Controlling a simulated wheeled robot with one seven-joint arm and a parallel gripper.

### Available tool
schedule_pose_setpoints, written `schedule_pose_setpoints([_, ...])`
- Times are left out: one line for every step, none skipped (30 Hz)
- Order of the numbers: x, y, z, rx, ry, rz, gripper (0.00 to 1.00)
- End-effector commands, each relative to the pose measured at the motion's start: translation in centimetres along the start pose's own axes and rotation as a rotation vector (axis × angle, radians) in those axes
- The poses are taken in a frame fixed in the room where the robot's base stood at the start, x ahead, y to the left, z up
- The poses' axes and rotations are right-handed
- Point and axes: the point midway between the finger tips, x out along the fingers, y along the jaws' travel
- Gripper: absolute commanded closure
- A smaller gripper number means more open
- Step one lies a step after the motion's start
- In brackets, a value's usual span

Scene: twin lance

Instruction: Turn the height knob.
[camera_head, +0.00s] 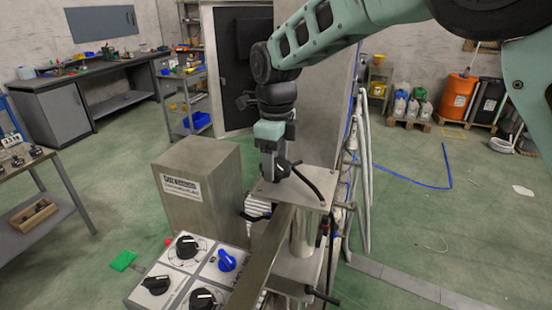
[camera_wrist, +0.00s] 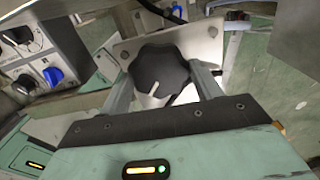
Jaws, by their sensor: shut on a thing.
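The height knob is a black lobed knob with a white pointer line. It sits between the two fingers of my gripper in the wrist view (camera_wrist: 160,72), in front of a metal plate (camera_wrist: 205,40). My gripper (camera_head: 272,172) points down over the top plate of the machine in the head view. Its fingers are closed on the knob's sides. In the head view the knob is mostly hidden by the gripper, and a black lever or handle (camera_head: 308,182) shows beside it.
A control panel (camera_head: 205,262) with several black knobs and a blue knob (camera_head: 227,260) stands left of the machine. A metal box (camera_head: 200,185) is behind the panel. Hoses (camera_head: 364,170) hang on the right. Green floor is open farther right.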

Motion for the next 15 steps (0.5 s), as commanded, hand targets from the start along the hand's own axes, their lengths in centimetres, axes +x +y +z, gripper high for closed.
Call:
schedule_pose_setpoints([-0.16, -0.02, -0.01, -0.035, 0.0, 0.0, 0.59])
schedule_pose_setpoints([-0.16, -0.02, -0.02, -0.06, 0.0, 0.0, 0.59])
schedule_pose_setpoints([-0.17, -0.03, -0.02, -0.095, 0.0, 0.0, 0.59])
schedule_pose_setpoints([-0.17, -0.03, -0.02, -0.122, 0.0, 0.0, 0.59])
schedule_pose_setpoints([-0.17, -0.03, -0.01, -0.15, 0.0, 0.0, 0.59])
schedule_pose_setpoints([-0.17, -0.04, -0.01, -0.188, 0.0, 0.0, 0.59])
schedule_pose_setpoints([-0.17, -0.04, -0.01, -0.217, 0.0, 0.0, 0.59])
schedule_pose_setpoints([-0.16, -0.04, -0.01, -0.245, 0.0, 0.0, 0.59])
schedule_pose_setpoints([-0.16, -0.04, 0.0, -0.284, 0.0, 0.0, 0.59])
schedule_pose_setpoints([-0.16, -0.04, 0.0, -0.312, -0.001, 0.0, 0.59])
schedule_pose_setpoints([-0.15, -0.04, 0.01, -0.341, -0.001, 0.0, 0.59])
schedule_pose_setpoints([-0.15, -0.04, 0.01, -0.379, -0.001, 0.0, 0.59])
schedule_pose_setpoints([-0.14, -0.05, 0.02, -0.407, -0.001, 0.0, 0.59])
schedule_pose_setpoints([-0.14, -0.05, 0.02, -0.436, -0.001, 0.0, 0.59])
schedule_pose_setpoints([-0.14, -0.06, 0.02, -0.473, -0.001, 0.0, 0.59])
